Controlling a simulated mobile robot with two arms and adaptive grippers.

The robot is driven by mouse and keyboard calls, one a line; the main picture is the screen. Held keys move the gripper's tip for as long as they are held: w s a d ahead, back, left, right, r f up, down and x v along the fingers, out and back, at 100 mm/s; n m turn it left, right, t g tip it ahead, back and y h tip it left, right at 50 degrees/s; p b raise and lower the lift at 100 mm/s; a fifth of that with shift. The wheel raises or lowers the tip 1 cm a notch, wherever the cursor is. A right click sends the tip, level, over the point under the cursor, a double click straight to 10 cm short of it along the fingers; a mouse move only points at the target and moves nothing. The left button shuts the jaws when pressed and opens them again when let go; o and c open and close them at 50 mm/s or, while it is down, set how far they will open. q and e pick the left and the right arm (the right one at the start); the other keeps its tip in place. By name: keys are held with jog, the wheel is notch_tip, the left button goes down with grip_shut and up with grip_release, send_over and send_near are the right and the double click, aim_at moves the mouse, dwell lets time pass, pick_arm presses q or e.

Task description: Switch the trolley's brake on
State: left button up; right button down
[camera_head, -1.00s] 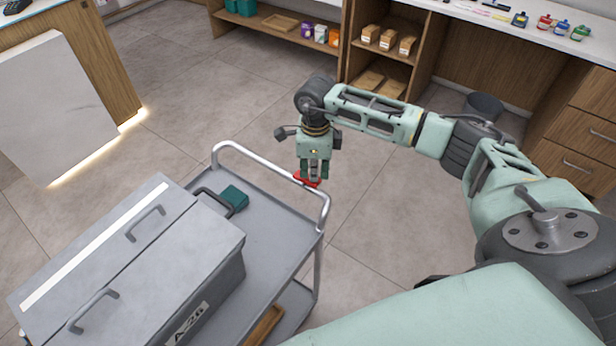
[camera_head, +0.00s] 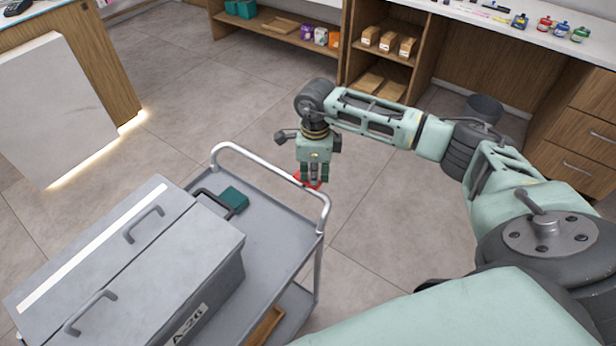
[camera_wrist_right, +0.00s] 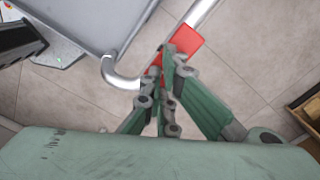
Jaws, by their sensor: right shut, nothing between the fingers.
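The grey trolley (camera_head: 285,238) stands at the lower left of the head view, with a bent metal push handle (camera_head: 262,158) at its far end. A red brake piece (camera_head: 301,178) sits at that handle and is partly hidden by my right gripper (camera_head: 312,184). The right wrist view shows the red piece (camera_wrist_right: 188,38) just past the fingertips of my right gripper (camera_wrist_right: 170,58), beside the metal tube. The fingers are together with nothing between them, at or very close to the red piece. Whether they touch it I cannot tell. My left gripper is out of view.
A large grey case (camera_head: 125,265) and a small teal box (camera_head: 233,199) are on the trolley's top. A wooden shelf unit (camera_head: 430,45) and a white counter (camera_head: 480,12) stand at the back. The tiled floor (camera_head: 215,95) beyond the trolley is clear.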

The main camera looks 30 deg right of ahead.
jog(key=shift+r+p, duration=1.8)
jog(key=shift+r, duration=1.55)
jog(key=shift+f, duration=0.1)
